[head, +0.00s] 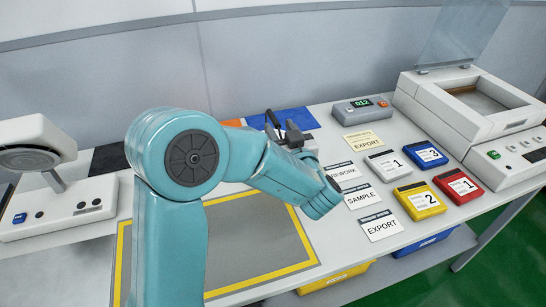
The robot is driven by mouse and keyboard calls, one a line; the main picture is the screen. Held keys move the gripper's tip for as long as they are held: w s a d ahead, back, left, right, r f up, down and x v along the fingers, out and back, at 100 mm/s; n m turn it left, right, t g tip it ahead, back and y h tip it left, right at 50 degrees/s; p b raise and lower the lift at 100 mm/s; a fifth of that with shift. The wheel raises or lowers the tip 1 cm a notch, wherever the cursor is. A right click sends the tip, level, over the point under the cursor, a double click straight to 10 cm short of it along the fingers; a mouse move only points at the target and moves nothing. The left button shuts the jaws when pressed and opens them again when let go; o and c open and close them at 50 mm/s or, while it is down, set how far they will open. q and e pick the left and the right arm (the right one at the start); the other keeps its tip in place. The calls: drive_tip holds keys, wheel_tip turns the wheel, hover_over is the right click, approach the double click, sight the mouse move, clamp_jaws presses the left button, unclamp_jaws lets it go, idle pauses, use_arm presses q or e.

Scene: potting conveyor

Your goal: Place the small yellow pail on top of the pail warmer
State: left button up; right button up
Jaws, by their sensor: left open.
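My left arm reaches in from the lower left across the work table. Its dark left gripper (281,124) is open, near a blue mat at the back of the table. I see nothing between its fingers. The wrist partly hides the gripper. I cannot make out a small yellow pail on the table; the arm hides part of the surface. I cannot tell which device, if any, is the pail warmer. My right gripper is not in view.
A white device with an open clear lid (470,104) stands at the right, another white device (62,210) at the left. Colored numbered boxes, including a yellow one (420,200), and paper labels (360,196) lie right of my arm. A yellow-bordered grey mat (262,252) looks clear where visible.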

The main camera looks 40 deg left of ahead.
sight(273, 116)
use_arm(q)
drive_tip(key=p+x, duration=0.1)
drive_tip(key=x, duration=0.4)
drive_tip(key=shift+a, duration=0.15)
drive_tip(key=shift+s+r, duration=0.1)
drive_tip(key=shift+r, duration=0.05)
clamp_jaws()
idle(0.9)
idle(0.3)
